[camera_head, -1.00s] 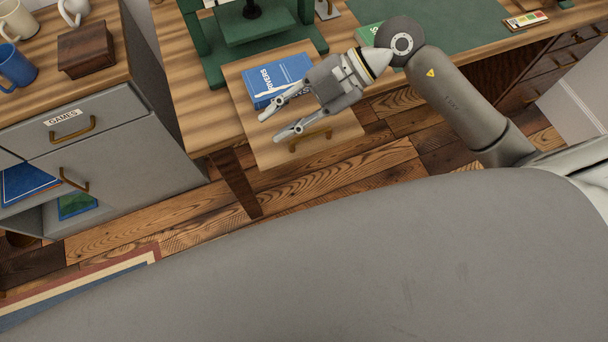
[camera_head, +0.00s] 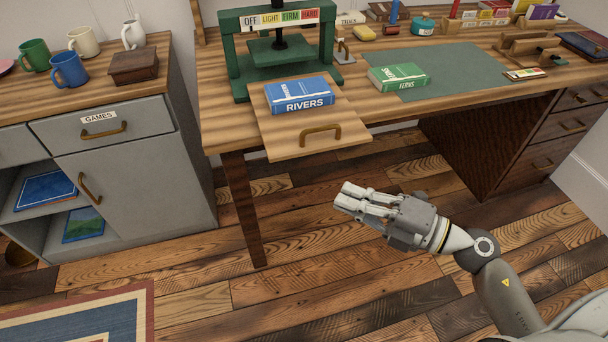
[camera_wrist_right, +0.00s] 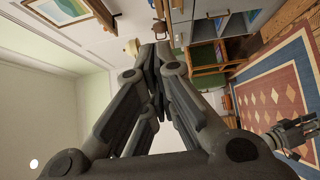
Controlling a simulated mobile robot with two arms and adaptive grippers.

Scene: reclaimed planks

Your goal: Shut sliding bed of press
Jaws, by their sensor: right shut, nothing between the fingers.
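The green press (camera_head: 233,67) stands on the workbench with a dial strip reading OFF, LIGHT, FIRM, HARD. Its wooden sliding bed (camera_head: 274,139) is pulled out and overhangs the bench's front edge. A brass handle (camera_head: 321,136) is on the bed's front part. A blue book marked RIVERS (camera_head: 299,94) lies on the bed, in front of the press frame. My right gripper (camera_head: 345,201) is shut and empty, in front of and below the bed, apart from the handle. The right wrist view shows its closed fingers (camera_wrist_right: 155,75). My left gripper is not seen in the head view.
A green book marked FERNS (camera_head: 399,77) lies on a green mat (camera_head: 458,72) right of the bed. A grey cabinet (camera_head: 137,173) with mugs and a wooden box (camera_head: 134,67) stands left. The floor (camera_head: 330,260) before the bench is clear.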

